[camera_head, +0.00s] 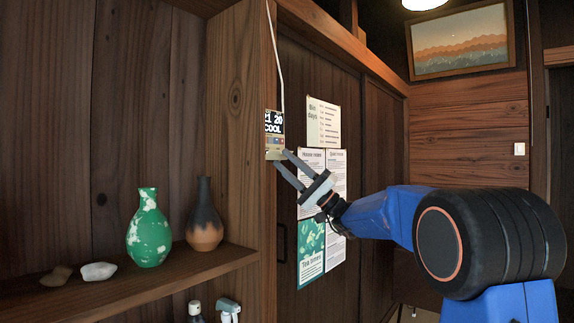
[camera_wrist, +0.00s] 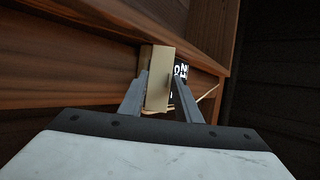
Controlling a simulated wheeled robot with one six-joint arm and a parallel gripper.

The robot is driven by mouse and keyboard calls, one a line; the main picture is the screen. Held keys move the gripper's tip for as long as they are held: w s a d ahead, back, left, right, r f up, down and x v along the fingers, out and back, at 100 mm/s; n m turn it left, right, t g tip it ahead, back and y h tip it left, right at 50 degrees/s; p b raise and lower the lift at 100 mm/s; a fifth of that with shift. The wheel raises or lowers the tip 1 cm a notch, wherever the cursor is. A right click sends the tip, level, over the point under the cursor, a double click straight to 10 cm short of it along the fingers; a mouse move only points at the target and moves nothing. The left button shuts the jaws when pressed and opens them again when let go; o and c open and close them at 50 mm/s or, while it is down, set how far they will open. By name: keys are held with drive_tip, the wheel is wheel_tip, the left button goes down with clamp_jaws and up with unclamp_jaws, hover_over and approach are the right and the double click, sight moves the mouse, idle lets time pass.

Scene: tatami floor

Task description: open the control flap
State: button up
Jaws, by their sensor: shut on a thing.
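The control panel (camera_head: 274,122) hangs on the wooden post, with a dark display that reads "COOL" and a white cable rising from its top. Its pale flap (camera_head: 272,154) is at the lower end. My gripper (camera_head: 279,159) reaches it from the lower right, its fingertips at the flap. In the wrist view the beige flap (camera_wrist: 158,78) stands between the two grey fingers, which are shut on it. Part of the dark display (camera_wrist: 181,70) shows beside the flap, partly hidden by the flap and a finger. I cannot tell the flap's exact angle.
A shelf (camera_head: 130,289) at left holds a green vase (camera_head: 148,229), a dark vase (camera_head: 204,215) and stones (camera_head: 98,271). Posters (camera_head: 323,122) hang on the wall behind my gripper. Two bottles (camera_head: 228,311) stand below the shelf. A framed picture (camera_head: 459,42) hangs at the far right.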

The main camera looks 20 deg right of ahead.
drive_tip(key=o, duration=1.1)
drive_tip(key=shift+c, duration=0.2)
drive_tip(key=shift+d+f, duration=0.1)
drive_tip(key=v, duration=1.7)
drive_tip(key=shift+s+d, duration=0.1)
drive_tip(key=shift+d, duration=0.05)
